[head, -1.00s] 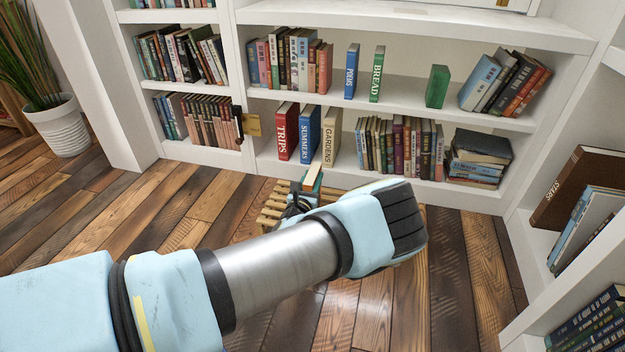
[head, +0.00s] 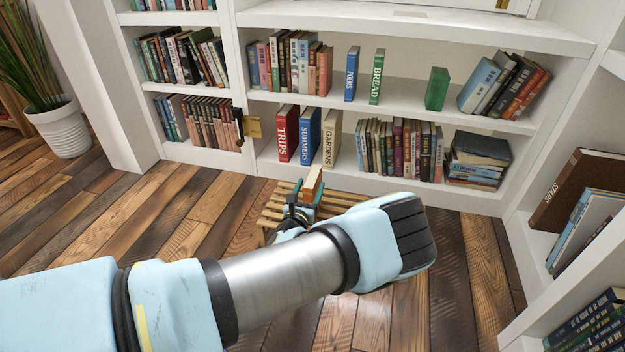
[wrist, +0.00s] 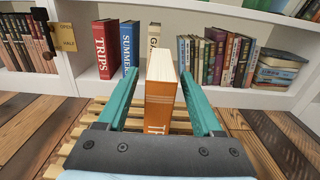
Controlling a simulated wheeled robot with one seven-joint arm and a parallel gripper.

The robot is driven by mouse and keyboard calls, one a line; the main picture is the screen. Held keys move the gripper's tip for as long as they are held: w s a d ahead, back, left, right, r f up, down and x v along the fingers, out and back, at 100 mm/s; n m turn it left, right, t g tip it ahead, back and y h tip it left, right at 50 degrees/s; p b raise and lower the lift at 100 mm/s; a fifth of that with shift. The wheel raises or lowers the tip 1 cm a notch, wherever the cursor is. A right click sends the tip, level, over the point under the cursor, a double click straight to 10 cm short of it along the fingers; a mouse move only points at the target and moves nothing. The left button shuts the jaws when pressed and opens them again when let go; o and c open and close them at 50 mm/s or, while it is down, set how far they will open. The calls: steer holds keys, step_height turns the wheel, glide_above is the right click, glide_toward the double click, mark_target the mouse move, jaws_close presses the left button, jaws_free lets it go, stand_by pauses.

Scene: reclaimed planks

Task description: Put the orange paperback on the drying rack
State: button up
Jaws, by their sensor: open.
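The orange paperback (wrist: 160,95) stands upright, spine toward me, between my gripper's fingers in the wrist view. In the head view its pale top and orange side (head: 313,184) show just beyond my wrist. My gripper (wrist: 158,74) is open, with a teal finger on each side of the book and a gap on both sides. The slatted wooden drying rack (wrist: 77,140) lies under the book, and its slats (head: 268,212) also show in the head view. The book's lower end is hidden by my gripper's palm, so its contact with the slats is not visible.
A white bookcase (head: 420,100) with several books stands behind the rack. TRIPS (head: 286,133), SUMMERS (head: 308,136) and GARDENS (head: 331,138) stand on its lower shelf. Another shelf unit (head: 520,245) is at the right. Plank floor (head: 130,210) is clear at the left.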

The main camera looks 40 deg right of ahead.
steer(key=p+v, duration=0.2)
steer(key=v, duration=0.7)
steer(key=w+a+r+n+t+y, duration=0.1)
steer(key=w+a+n+y, duration=0.25)
steer(key=w+n, duration=0.25)
steer(key=w+a+r+n+t+y, duration=0.1)
steer(key=w+a+n+t+y, duration=0.1)
steer(key=w+a+n+y, duration=0.3)
steer(key=w+a+r+n+g+y, duration=0.45)
steer(key=w+a+n, duration=0.25)
steer(key=a+n, duration=0.6)
steer(key=s+a+r+n+g+y, duration=0.1)
steer(key=s+a+r+n+g, duration=0.2)
steer(key=s+a+r+n, duration=0.3)
steer(key=s+a+r+n+g, duration=0.3)
steer(key=s+a+r+n, duration=0.3)
steer(key=a+r+n, duration=0.9)
steer(key=a+n, duration=0.1)
steer(key=a, duration=0.3)
steer(key=shift+r+g+y, duration=0.25)
steer(key=shift+g+y, duration=0.1)
steer(key=shift+y, duration=0.05)
steer(key=shift+s+r, duration=0.1)
steer(key=shift+s, duration=0.05)
